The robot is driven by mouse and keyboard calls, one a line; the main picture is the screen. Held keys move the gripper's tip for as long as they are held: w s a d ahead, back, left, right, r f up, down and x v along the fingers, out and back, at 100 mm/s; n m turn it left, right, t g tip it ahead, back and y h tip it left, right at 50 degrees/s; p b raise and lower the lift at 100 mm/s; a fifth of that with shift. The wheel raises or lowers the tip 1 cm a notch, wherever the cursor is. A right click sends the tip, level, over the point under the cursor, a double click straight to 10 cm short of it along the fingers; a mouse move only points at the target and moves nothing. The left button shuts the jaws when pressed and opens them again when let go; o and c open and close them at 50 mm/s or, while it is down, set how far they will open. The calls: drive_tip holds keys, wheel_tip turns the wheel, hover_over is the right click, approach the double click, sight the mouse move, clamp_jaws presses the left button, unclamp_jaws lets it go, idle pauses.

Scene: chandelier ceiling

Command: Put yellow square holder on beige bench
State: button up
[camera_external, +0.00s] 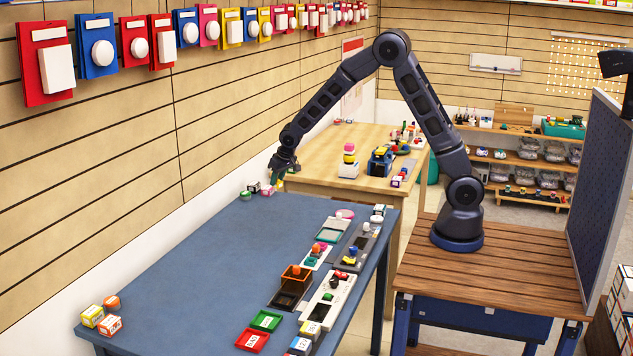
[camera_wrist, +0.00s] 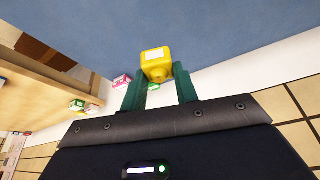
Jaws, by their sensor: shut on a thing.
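My gripper (camera_wrist: 159,88) has its dark green fingers shut on the yellow square holder (camera_wrist: 155,62), a squarish yellow piece with a pale label and a rounded front. In the external view my gripper (camera_external: 284,165) is above the far end of the blue table, near the wall and left of the beige bench. The holder is small and mostly hidden there. The beige bench (camera_external: 320,158) stands behind the blue table, with a light wooden top. The bench also shows at the left of the wrist view (camera_wrist: 35,75).
The blue table (camera_external: 200,260) has small boxes (camera_external: 267,190) below my gripper and trays along its right side. On the bench stand a pink-and-yellow stack (camera_external: 349,158), a blue item (camera_external: 380,161) and several small things. The bench's left part looks clear.

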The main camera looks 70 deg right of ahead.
wheel_tip(320, 180, up, 11)
drive_tip(key=s+d+f+n+y, duration=0.1)
drive_tip(key=s+d+n, duration=0.15)
drive_tip(key=d, duration=1.85)
drive_tip(key=s+d+f+n+y, duration=0.1)
drive_tip(key=d+n, duration=0.2)
drive_tip(key=d, duration=1.7)
drive_tip(key=s+d+r+n+g+y, duration=0.1)
drive_tip(key=s+d+n, duration=0.2)
drive_tip(key=s+d, duration=1.35)
drive_tip(key=s+d+r+n+y, duration=0.15)
drive_tip(key=s+d+n, duration=0.25)
drive_tip(key=s+d, duration=1.2)
drive_tip(key=w+d+f, duration=0.1)
drive_tip(key=f, duration=0.7)
drive_tip(key=w+d+f, duration=0.1)
drive_tip(key=f, duration=0.8)
drive_tip(key=w+d+f, duration=0.1)
drive_tip(key=f, duration=0.8)
